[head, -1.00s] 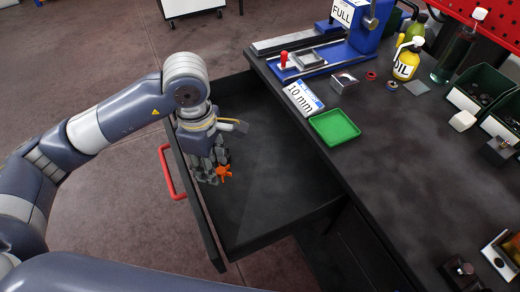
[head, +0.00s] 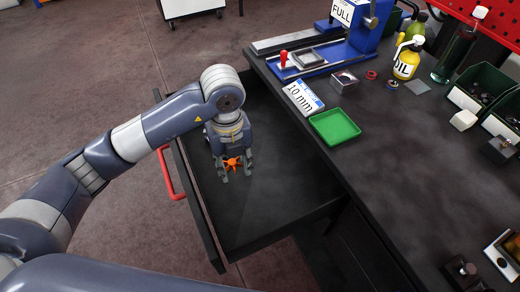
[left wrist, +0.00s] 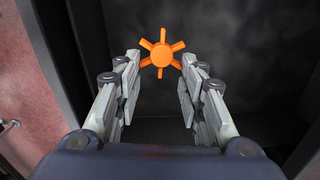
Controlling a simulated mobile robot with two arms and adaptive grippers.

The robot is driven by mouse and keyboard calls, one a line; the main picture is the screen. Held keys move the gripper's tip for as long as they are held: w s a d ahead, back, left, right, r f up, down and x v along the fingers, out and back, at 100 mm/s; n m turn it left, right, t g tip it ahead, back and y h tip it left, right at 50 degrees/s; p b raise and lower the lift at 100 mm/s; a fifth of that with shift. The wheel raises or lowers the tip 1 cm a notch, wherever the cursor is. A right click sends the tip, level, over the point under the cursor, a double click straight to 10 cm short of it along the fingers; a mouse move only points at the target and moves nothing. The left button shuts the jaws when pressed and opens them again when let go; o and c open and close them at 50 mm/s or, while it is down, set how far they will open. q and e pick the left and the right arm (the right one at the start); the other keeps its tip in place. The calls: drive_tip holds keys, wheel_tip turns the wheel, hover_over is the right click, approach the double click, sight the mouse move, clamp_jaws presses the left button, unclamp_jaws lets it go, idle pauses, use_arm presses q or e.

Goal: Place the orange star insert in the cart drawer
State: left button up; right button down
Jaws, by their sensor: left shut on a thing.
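The orange star insert (head: 232,163) is a small disc with several short arms. My left gripper (head: 237,171) is shut on it, with the star between the fingertips. In the left wrist view the star (left wrist: 162,55) sits between the two finger ends of the gripper (left wrist: 161,66). The cart drawer (head: 270,200) is pulled open, dark and empty where it shows, with a red handle (head: 170,173) on its front. The gripper and star are over the drawer's inside; I cannot tell how far above its floor. My right gripper is not in view.
The dark worktop (head: 400,170) borders the drawer on the right. Near its edge are a green tray (head: 334,126), a 10 mm label plate (head: 303,98) and a blue fixture (head: 345,45). The drawer's near part is free.

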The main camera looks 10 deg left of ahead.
sight(240, 192)
use_arm(q)
drive_tip(key=f+n, duration=0.1)
drive_tip(key=f, duration=0.2)
drive_tip(key=f+n, duration=0.1)
drive_tip(key=f, duration=0.3)
drive_tip(key=f+n, duration=0.2)
drive_tip(key=f, duration=0.2)
drive_tip(key=shift+w+d, duration=0.15)
drive_tip(key=shift+d, duration=0.2)
drive_tip(key=shift+f, duration=0.15)
drive_tip(key=o, duration=0.7)
drive_tip(key=shift+o, duration=0.2)
wheel_tip(240, 192, up, 12)
drive_tip(key=shift+r, duration=0.25)
